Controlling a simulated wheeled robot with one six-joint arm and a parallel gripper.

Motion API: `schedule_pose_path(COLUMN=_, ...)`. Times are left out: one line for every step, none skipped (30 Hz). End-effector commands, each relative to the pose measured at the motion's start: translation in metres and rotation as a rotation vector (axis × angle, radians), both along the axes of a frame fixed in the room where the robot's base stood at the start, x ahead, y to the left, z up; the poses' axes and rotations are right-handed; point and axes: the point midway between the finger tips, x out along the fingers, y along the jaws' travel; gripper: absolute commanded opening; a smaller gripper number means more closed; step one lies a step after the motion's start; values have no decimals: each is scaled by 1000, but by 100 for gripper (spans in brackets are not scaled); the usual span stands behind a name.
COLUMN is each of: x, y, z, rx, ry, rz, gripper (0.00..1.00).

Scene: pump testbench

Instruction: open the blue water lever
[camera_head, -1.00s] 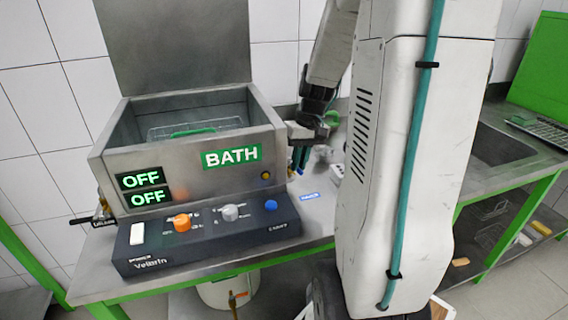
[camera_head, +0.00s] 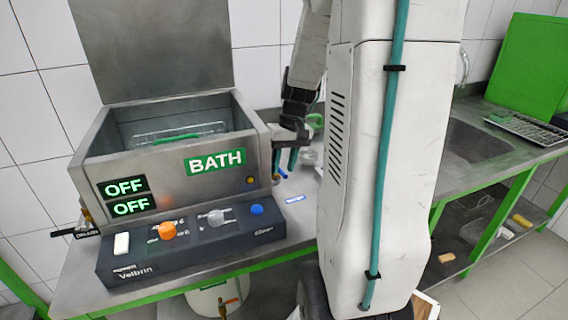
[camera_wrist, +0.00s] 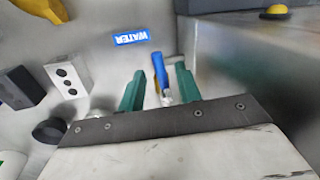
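The blue water lever (camera_wrist: 160,70) shows in the wrist view, with a brass-coloured fitting at its lower end. My gripper (camera_wrist: 160,69) is open, with one teal finger on each side of the lever. A gap shows on both sides; I cannot tell whether the fingertips are level with the lever in depth. A blue WATER label (camera_wrist: 131,37) lies on the metal top just beyond. In the head view my gripper (camera_head: 285,157) points down beside the bath's right wall, and the lever there is small and partly hidden.
The metal BATH tank (camera_head: 180,178) stands left of my gripper, both displays reading OFF. A dark control panel (camera_head: 190,243) with orange, grey and blue knobs sits before it. In the wrist view a grey socket box (camera_wrist: 67,76) and a dark round knob (camera_wrist: 50,131) lie left.

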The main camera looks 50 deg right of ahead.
Motion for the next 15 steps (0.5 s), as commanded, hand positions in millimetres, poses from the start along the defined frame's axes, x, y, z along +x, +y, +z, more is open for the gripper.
schedule_pose_path(x=0, y=-1, z=5, rx=-2, ry=-2, rz=-1, gripper=34)
schedule_pose_path(x=0, y=-2, z=9, rx=-2, ry=-2, rz=-1, gripper=34)
schedule_pose_path(x=-1, y=-3, z=15, rx=-4, ry=-4, rz=-1, gripper=34)
schedule_pose_path(x=-1, y=-5, z=20, rx=-5, ry=-3, rz=-1, gripper=34)
schedule_pose_path(x=-2, y=-5, z=26, rx=-4, ry=-4, rz=-2, gripper=34)
schedule_pose_path(x=-2, y=-7, z=33, rx=-4, ry=-4, rz=-2, gripper=34)
schedule_pose_path(x=-3, y=-8, z=38, rx=-4, ry=-4, rz=-2, gripper=34)
schedule_pose_path(x=-3, y=-9, z=43, rx=-4, ry=-5, rz=-2, gripper=34)
schedule_pose_path(x=-3, y=-10, z=50, rx=-4, ry=-4, rz=-2, gripper=34)
schedule_pose_path(x=-4, y=-11, z=54, rx=-4, ry=-4, rz=-2, gripper=34)
schedule_pose_path(x=-4, y=-11, z=58, rx=-2, ry=-3, rz=-2, gripper=34)
schedule_pose_path(x=-4, y=-12, z=63, rx=-3, ry=-4, rz=-2, gripper=34)
schedule_pose_path(x=-4, y=-13, z=66, rx=-4, ry=-4, rz=-2, gripper=34)
schedule_pose_path(x=-5, y=-13, z=68, rx=-2, ry=-3, rz=-1, gripper=34)
schedule_pose_path(x=-5, y=-14, z=71, rx=-2, ry=-2, rz=-2, gripper=34)
